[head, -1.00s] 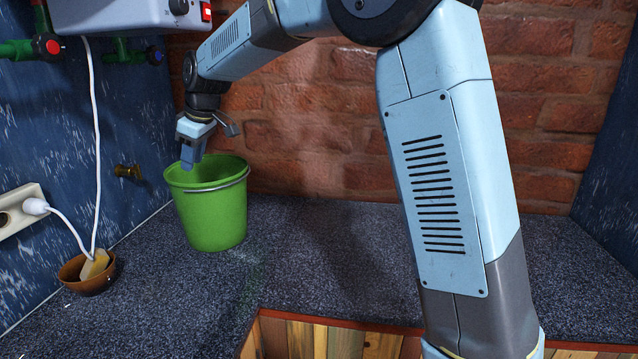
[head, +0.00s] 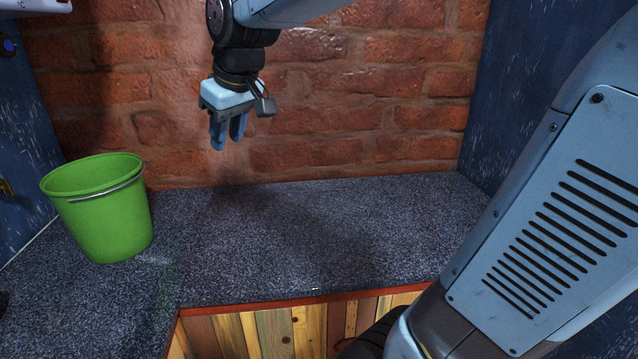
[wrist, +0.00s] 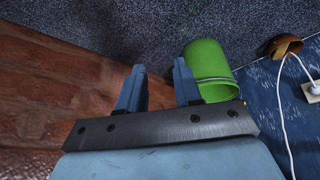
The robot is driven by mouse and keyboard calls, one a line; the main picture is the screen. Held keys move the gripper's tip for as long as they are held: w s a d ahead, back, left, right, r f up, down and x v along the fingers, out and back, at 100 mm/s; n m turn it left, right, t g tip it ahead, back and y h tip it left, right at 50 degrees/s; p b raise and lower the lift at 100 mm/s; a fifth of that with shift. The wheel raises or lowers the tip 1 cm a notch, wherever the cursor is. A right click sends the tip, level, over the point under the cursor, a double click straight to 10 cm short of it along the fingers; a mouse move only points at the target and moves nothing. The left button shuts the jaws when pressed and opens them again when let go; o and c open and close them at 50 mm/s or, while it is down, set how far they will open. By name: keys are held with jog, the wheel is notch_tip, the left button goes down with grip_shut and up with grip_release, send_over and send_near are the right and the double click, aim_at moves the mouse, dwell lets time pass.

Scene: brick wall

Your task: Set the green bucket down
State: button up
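The green bucket (head: 106,212) stands upright on the dark speckled counter at the left of the head view, its metal handle lying against the rim. It also shows in the wrist view (wrist: 206,66), beyond the right finger. My gripper (head: 229,143) hangs in the air to the right of the bucket and higher than it, in front of the brick wall. Its two fingers show apart with nothing between them in the wrist view (wrist: 158,80). The gripper is not touching the bucket.
The speckled counter (head: 300,235) is clear right of the bucket. A brick wall (head: 330,100) closes the back, with blue walls at both sides. A brown bowl (wrist: 285,45) and a white cable (wrist: 284,95) show in the wrist view.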

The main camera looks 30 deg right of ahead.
jog(key=s+d+f+m, duration=0.2)
jog(key=s+d+f, duration=0.1)
jog(key=s+d, duration=0.2)
jog(key=s+d+f+m+h, duration=0.1)
jog(key=s+d+f+m, duration=0.2)
jog(key=s, duration=0.7)
jog(key=d, duration=0.2)
jog(key=shift+d+m+t+h, duration=0.3)
jog(key=shift+d, duration=0.1)
dwell(1.0)
jog(key=shift+c, duration=0.3)
